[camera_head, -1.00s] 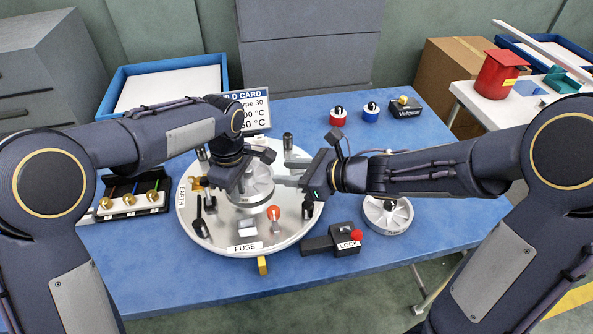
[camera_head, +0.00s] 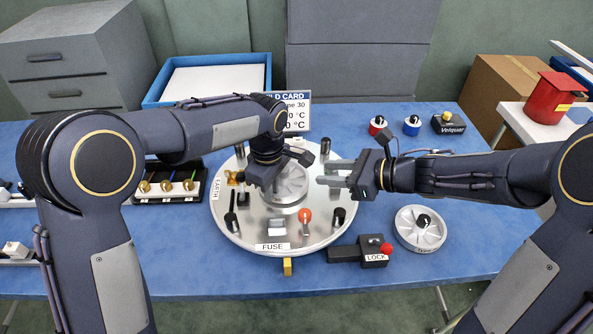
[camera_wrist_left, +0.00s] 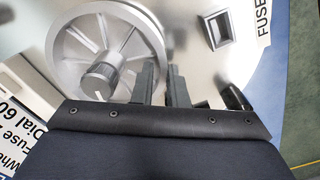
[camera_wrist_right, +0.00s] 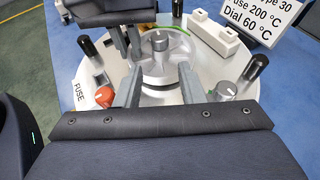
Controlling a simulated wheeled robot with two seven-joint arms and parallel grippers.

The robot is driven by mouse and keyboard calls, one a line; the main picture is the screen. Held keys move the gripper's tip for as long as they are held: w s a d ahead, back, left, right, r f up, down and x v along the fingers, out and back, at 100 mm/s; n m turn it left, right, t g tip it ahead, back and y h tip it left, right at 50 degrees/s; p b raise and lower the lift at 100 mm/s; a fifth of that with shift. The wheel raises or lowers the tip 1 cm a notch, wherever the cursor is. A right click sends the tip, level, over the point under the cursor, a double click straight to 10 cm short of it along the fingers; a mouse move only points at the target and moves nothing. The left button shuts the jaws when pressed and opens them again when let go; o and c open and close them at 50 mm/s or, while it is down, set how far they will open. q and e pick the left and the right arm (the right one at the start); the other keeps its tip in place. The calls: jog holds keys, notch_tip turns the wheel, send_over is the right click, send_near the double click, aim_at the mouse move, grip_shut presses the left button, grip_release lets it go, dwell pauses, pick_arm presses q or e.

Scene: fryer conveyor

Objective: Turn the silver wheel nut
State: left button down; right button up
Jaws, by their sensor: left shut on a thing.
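The silver spoked wheel (camera_head: 289,186) lies on the round silver plate. The silver nut (camera_wrist_left: 99,80), a grey knob with a white mark, sits at its hub; it also shows in the right wrist view (camera_wrist_right: 160,41). My left gripper (camera_wrist_left: 160,75) is shut on the wheel's rim, beside the nut, and hides part of the wheel in the head view. My right gripper (camera_head: 328,172) is open, held from the right at the wheel's edge. In the right wrist view its fingers (camera_wrist_right: 162,80) are apart, the wheel and nut beyond them, with nothing clearly gripped.
A second wheel (camera_head: 419,229) lies on the blue table.

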aim_at(287, 172)
jog(key=x, duration=1)
jog(key=shift+w+a+f, duration=0.1)
jog(key=shift+a, duration=0.1)
jog(key=c, duration=0.7)
jog(key=shift+s+a+m+t+h, duration=0.15)
jog(key=shift+m+t+h, duration=0.35)
jog(key=shift+m+t, duration=0.25)
jog(key=shift+s+a+m+t+h, duration=0.1)
jog(key=shift+s+m+t+h, duration=0.05)
jog(key=shift+m+t+h, duration=0.45)
jog(key=shift+c, duration=0.2)
jog(key=o, duration=0.7)
jog(key=shift+o, duration=0.2)
jog(key=shift+d, duration=0.1)
